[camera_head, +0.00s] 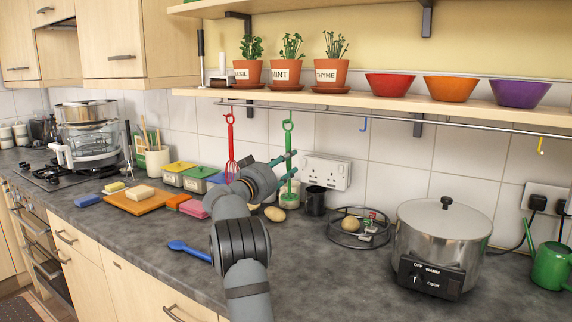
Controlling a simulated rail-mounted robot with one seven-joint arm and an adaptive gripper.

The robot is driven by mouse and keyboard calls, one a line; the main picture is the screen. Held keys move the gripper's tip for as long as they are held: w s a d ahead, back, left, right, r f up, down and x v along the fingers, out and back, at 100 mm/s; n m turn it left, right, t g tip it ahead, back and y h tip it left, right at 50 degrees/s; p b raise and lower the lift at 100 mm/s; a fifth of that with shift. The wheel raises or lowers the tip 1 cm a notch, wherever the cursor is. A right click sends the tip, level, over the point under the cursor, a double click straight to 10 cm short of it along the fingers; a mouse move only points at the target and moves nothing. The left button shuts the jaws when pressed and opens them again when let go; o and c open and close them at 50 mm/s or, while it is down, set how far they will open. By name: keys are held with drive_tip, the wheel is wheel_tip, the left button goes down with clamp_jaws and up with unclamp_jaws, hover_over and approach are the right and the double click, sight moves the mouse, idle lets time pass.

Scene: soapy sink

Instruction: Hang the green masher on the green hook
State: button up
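The green masher (289,187) is upright against the tiled wall, its ring top (288,125) just below the rail. A small green tip, likely the green hook (289,113), shows at the ring; whether the ring sits on it is too small to tell. The masher's head is low, close above the counter. My gripper (292,163) is at the middle of the masher's handle, with its two fingers spread apart, one above the other. The fingers overlap the handle in this view; I cannot tell whether they touch it.
A red utensil (230,135) hangs left on the rail (450,126). Blue (363,124) and yellow (541,146) hooks are bare. A dark cup (315,201), potatoes (275,214), a wire ring stand (345,241) and a steel cooker (440,235) stand nearby. The front counter is mostly clear.

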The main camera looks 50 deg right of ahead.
drive_tip(key=shift+o, duration=0.4)
drive_tip(key=s+a+f, duration=0.1)
drive_tip(key=a, duration=1.1)
drive_tip(key=shift+d, duration=0.15)
drive_tip(key=d, duration=0.8)
drive_tip(key=w+d+r, duration=0.1)
drive_tip(key=d, duration=0.3)
drive_tip(key=shift+a+r+p, duration=0.1)
drive_tip(key=shift+a+p, duration=0.15)
drive_tip(key=shift+p, duration=0.35)
drive_tip(key=shift+f, duration=0.2)
